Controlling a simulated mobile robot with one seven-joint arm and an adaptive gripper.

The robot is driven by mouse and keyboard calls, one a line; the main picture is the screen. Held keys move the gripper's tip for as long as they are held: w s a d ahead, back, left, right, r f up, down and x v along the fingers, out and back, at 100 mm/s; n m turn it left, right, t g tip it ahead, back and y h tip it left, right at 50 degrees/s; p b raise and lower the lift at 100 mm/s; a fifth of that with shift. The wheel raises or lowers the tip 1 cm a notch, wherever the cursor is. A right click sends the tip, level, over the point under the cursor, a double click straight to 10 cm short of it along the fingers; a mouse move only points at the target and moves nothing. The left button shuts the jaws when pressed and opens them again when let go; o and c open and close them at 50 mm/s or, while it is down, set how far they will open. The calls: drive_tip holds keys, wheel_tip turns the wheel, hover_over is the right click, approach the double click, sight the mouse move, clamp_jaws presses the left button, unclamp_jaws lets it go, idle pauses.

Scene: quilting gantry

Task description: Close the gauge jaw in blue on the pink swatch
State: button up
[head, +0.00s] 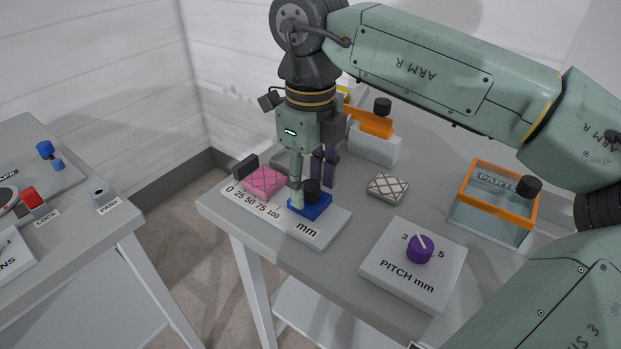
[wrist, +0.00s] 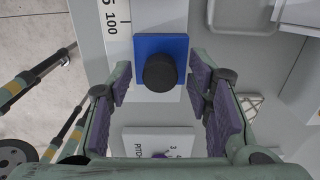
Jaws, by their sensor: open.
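The blue gauge jaw (head: 312,205) with a black knob sits on the white gauge scale (head: 330,233), around its right half past the 100 mark. The pink swatch (head: 264,182) lies at the scale's 0 end, beside a dark fixed block (head: 245,166). A gap separates the blue jaw from the swatch. My gripper (head: 312,182) points down at the jaw's black knob. In the wrist view the blue jaw (wrist: 178,44) and its knob (wrist: 160,72) show ahead between my open fingers, with space on both sides. The swatch is out of the wrist view.
A grey quilted swatch (head: 388,188) lies right of the gauge. The pitch dial box (head: 413,265) with a purple knob stands in front right. An orange-rimmed parts bin (head: 495,203) and a white box with an orange top (head: 374,145) stand farther back. A second table (head: 75,270) is at left.

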drive_tip(key=c, duration=0.9)
drive_tip(key=shift+o, duration=0.2)
